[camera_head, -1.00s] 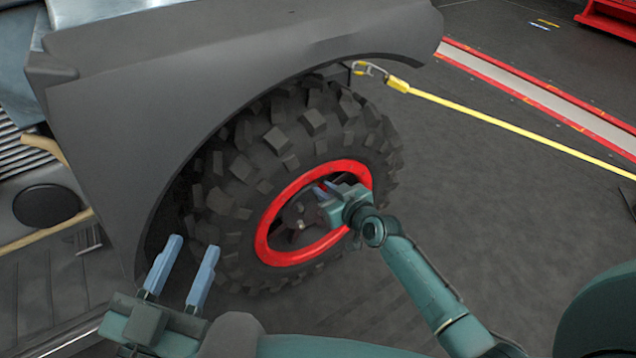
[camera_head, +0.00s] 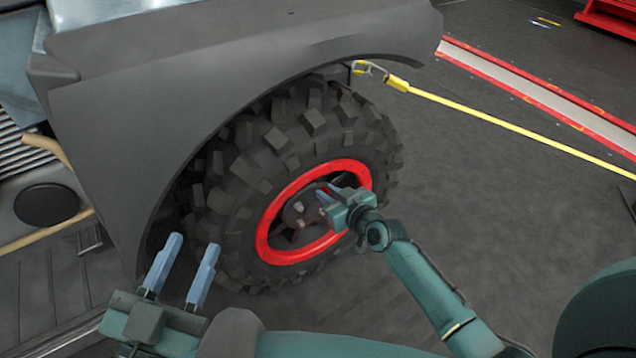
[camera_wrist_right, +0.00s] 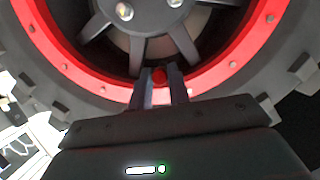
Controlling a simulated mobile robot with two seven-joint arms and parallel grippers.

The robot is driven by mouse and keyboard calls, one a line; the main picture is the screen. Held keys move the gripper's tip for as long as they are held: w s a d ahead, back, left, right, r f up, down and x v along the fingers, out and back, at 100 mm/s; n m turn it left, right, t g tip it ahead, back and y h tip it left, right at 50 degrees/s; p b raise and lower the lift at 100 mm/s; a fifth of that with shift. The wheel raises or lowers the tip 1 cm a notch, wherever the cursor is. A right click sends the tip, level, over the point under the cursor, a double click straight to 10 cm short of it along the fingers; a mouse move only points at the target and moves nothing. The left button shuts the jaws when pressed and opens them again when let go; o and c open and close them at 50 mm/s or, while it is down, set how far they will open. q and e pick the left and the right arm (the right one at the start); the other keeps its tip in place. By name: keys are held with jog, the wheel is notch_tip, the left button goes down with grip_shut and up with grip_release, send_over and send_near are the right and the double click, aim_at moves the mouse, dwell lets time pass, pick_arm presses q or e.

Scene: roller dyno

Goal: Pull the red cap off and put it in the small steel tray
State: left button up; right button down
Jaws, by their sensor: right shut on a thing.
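The red cap (camera_wrist_right: 159,75) is small and round and sits between the fingertips of my right gripper (camera_wrist_right: 159,80) in the right wrist view. In the head view my right gripper (camera_head: 325,194) is at the wheel's opening, shut on the cap, with the cap mostly hidden by the fingers. I cannot tell whether the cap is still on its stem. My left gripper (camera_head: 191,246) is open and empty at the lower left, in front of the tire. The small steel tray is not in view.
The knobby tire (camera_head: 255,150) with a red rim ring (camera_head: 272,215) stands under a dark fender (camera_head: 190,75). A yellow strap (camera_head: 500,122) runs from a hook near the tire to the right.

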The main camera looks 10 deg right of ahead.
jog(key=shift+s+d+p, duration=0.25)
jog(key=shift+s, duration=0.45)
jog(key=shift+s+d+p, duration=0.2)
jog(key=shift+s+p, duration=0.1)
jog(key=shift+s, duration=0.4)
jog(key=shift+s+d+p, duration=0.25)
jog(key=shift+s, duration=0.45)
jog(key=shift+r, duration=0.1)
